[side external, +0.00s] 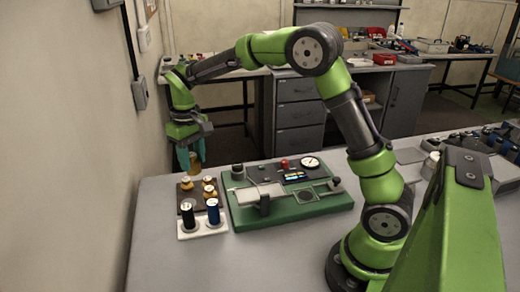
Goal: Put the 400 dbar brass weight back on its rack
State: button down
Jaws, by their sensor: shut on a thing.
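My gripper (191,158) is at the left of the bench, pointing down, with its teal fingers shut on a brass weight (195,164). The fingers hide part of the weight, and its marking is too small to read. The brown rack (185,204) lies below and slightly nearer the camera, holding several smaller-looking brass weights (209,190). The held weight appears at the rack's far edge; I cannot tell whether it touches the rack.
A white holder (203,231) with a black cylinder (188,214) and a blue cylinder (213,211) stands in front of the rack. A green apparatus (290,213) with a gauge (311,162) lies to the right. A wall is close on the left.

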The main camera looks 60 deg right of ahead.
jog(key=w+f, duration=0.1)
jog(key=f, duration=0.1)
jog(key=w+f, duration=0.1)
jog(key=f, duration=0.2)
jog(key=w+a+f, duration=0.1)
jog(key=f, duration=0.1)
jog(key=shift+w+f, duration=0.15)
jog(key=shift+f, duration=2.25)
jog(key=shift+f, duration=0.1)
jog(key=c, duration=0.6)
grip_release()
